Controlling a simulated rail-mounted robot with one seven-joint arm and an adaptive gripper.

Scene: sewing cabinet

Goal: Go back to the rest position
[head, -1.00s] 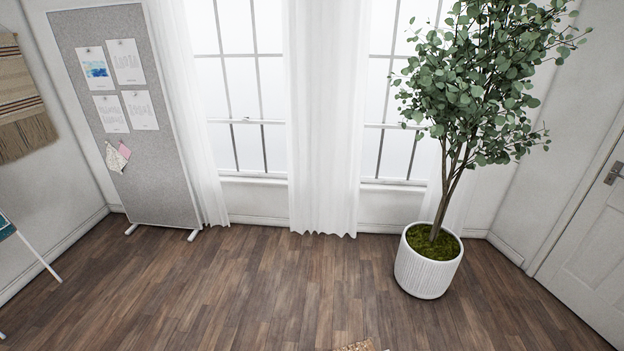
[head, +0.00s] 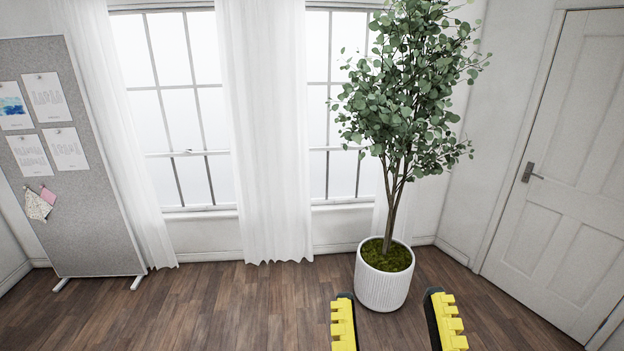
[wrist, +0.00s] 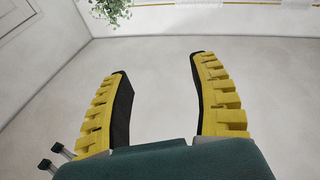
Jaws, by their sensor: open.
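My gripper (head: 392,310) shows at the bottom of the head view, with its two yellow-and-black fingers spread apart. In the wrist view my gripper (wrist: 157,75) is also open, with nothing between the fingers. Behind the fingers in that view is only a plain pale surface. In the head view the fingertips appear in front of the floor and the white plant pot, with no visible contact. The rest of my arm is out of the head view.
A tall leafy plant in a white ribbed pot (head: 383,280) stands by the windows. A grey pinboard (head: 85,215) on feet is at the left, a white door (head: 560,170) at the right. White curtains (head: 265,140) hang between the windows. The wooden floor (head: 220,305) is clear.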

